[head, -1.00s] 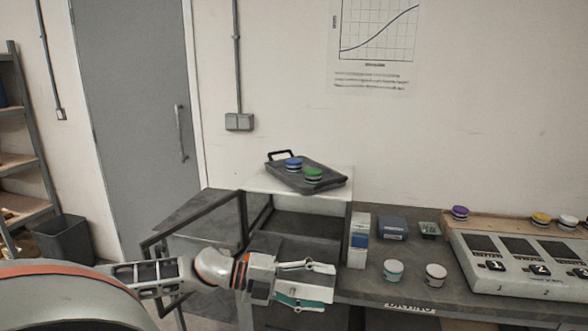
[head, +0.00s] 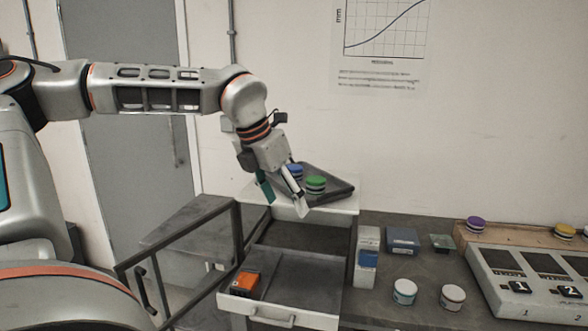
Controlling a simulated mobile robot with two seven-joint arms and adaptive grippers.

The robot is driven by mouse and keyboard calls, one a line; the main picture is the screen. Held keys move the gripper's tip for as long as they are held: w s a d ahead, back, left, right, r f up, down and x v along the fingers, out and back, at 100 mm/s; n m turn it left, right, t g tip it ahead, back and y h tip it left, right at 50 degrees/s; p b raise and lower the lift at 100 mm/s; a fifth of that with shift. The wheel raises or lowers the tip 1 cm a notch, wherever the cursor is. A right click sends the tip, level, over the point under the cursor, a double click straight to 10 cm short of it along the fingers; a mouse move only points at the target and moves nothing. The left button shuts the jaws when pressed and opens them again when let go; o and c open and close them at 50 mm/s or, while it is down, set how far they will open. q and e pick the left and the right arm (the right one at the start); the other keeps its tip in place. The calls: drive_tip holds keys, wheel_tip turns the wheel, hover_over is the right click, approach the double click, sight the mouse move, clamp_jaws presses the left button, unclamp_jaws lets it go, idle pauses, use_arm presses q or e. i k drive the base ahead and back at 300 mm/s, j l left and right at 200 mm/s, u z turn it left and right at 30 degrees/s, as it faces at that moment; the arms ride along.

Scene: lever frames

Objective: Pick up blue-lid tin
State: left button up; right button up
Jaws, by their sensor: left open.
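The blue-lid tin (head: 295,168) stands on a dark tray (head: 340,193) on top of a white-topped stand at the centre. It is partly hidden by my left gripper. The green-lid tin (head: 316,184) stands close beside it, to the right and nearer. My left gripper (head: 284,200) reaches down from the upper left with its fingers apart and nothing between them. It overlaps the tray's left front side in the picture, just in front of the blue-lid tin. Whether it touches the tray or tin cannot be told. My right gripper is out of view.
Below the stand top, an open drawer (head: 318,293) holds an orange and black box (head: 245,282). A metal rail (head: 190,232) stands at the left. On the bench are a teal-banded tin (head: 404,291), a white-lid tin (head: 452,297), boxes and a numbered panel (head: 530,285).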

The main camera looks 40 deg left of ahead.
sight(296, 170)
drive_tip(key=i+j, duration=0.4)
drive_tip(key=j, duration=0.15)
drive_tip(key=i+j, duration=0.45)
drive_tip(key=j, duration=0.15)
